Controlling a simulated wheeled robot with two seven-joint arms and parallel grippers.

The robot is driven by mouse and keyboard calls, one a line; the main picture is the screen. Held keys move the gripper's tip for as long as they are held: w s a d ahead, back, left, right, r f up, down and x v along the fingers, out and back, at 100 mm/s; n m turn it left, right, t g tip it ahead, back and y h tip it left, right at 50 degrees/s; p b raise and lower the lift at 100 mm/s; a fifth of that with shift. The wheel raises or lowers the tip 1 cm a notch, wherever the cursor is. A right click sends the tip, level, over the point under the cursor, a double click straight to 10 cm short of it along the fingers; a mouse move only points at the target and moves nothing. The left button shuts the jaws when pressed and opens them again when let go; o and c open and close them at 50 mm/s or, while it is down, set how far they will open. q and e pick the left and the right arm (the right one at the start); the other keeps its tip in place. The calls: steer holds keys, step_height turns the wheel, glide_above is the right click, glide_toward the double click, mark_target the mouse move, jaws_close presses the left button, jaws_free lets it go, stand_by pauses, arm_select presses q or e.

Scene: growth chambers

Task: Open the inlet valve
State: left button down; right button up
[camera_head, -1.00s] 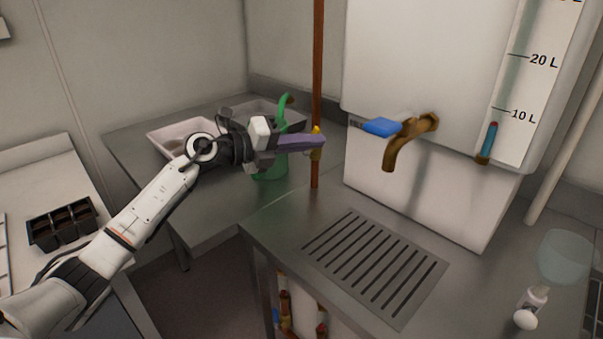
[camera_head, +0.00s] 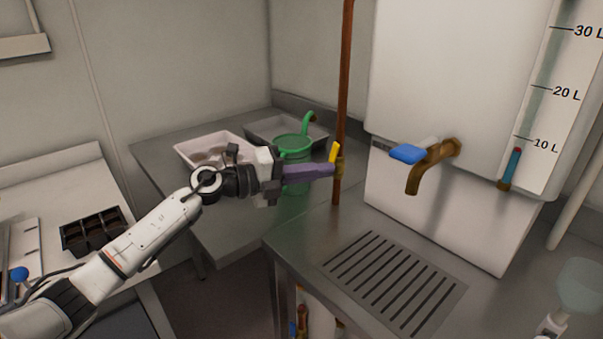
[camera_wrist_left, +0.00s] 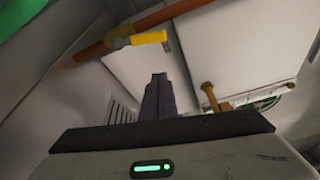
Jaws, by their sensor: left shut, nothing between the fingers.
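The inlet valve has a yellow lever handle (camera_head: 334,152) and a brass body (camera_head: 339,167) on the vertical copper pipe (camera_head: 344,80). In the left wrist view the yellow handle (camera_wrist_left: 148,38) sticks out from the body at an angle to the copper pipe (camera_wrist_left: 180,13). My left gripper (camera_head: 332,170) is shut and empty, its purple fingers just below the handle in the head view. I cannot tell whether they touch the valve. In the left wrist view the shut fingers (camera_wrist_left: 158,95) point up the picture, with the handle beyond them. My right gripper is not in view.
A white tank with a brass tap (camera_head: 430,160) and blue tap lever (camera_head: 407,152) stands right of the pipe. A green watering can (camera_head: 294,148) is behind my gripper. Trays (camera_head: 215,142) lie at the back. The drain grate (camera_head: 395,280) in front is clear.

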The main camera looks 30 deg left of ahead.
arm_select(q)
steer(key=v, duration=0.4)
steer(key=shift+s+b, duration=0.1)
steer(key=shift+b, duration=0.25)
steer(key=shift+s, duration=0.1)
